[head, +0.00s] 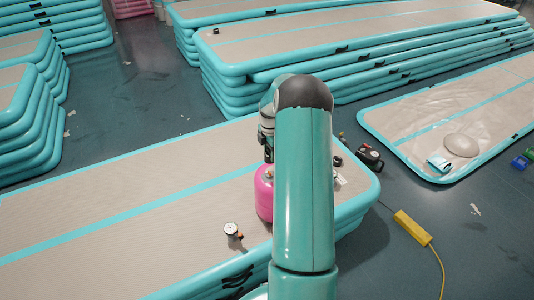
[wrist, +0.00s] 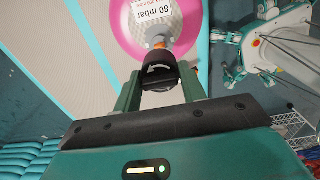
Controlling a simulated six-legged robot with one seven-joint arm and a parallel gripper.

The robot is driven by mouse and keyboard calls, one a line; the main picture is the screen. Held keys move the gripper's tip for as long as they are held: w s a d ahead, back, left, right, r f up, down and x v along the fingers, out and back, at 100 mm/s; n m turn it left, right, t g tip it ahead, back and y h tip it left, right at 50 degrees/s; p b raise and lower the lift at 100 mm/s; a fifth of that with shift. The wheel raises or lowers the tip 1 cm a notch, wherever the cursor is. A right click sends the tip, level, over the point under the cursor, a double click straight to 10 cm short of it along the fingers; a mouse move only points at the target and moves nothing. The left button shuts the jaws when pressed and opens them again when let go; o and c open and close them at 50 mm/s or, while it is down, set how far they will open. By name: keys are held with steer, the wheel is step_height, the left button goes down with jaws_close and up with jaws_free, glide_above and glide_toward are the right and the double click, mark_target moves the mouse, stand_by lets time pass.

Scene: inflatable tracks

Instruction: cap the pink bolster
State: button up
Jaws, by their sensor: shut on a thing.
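The pink bolster (head: 264,195) stands on the near inflatable track in the head view, partly hidden by my arm. In the wrist view the pink bolster (wrist: 122,40) is at the top, with a round grey patch and a white "80 mbar" label. A grey valve with an orange ring (wrist: 162,42) sticks out from it. My gripper (wrist: 160,80) is shut on a black cap (wrist: 158,70) with a white curved arrow. The cap is in line with the valve and overlaps its end; I cannot tell whether it is seated. The head view does not show my fingers clearly.
A pressure gauge (head: 232,230) lies on the near track (head: 120,210), left of the bolster. Small items lie to its right, by a black device (head: 369,156). A yellow box with a cable (head: 412,228) is on the floor. Stacked tracks (head: 350,50) stand behind.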

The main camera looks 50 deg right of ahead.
steer(key=shift+f, duration=2.95)
steer(key=shift+f, duration=2.05)
steer(key=n, duration=0.7)
steer(key=shift+d, duration=0.1)
steer(key=n, duration=0.3)
steer(key=shift+w, duration=0.1)
steer(key=shift+n, duration=0.3)
steer(key=n, duration=0.4)
steer(key=o, duration=1)
steer(key=shift+o, duration=0.2)
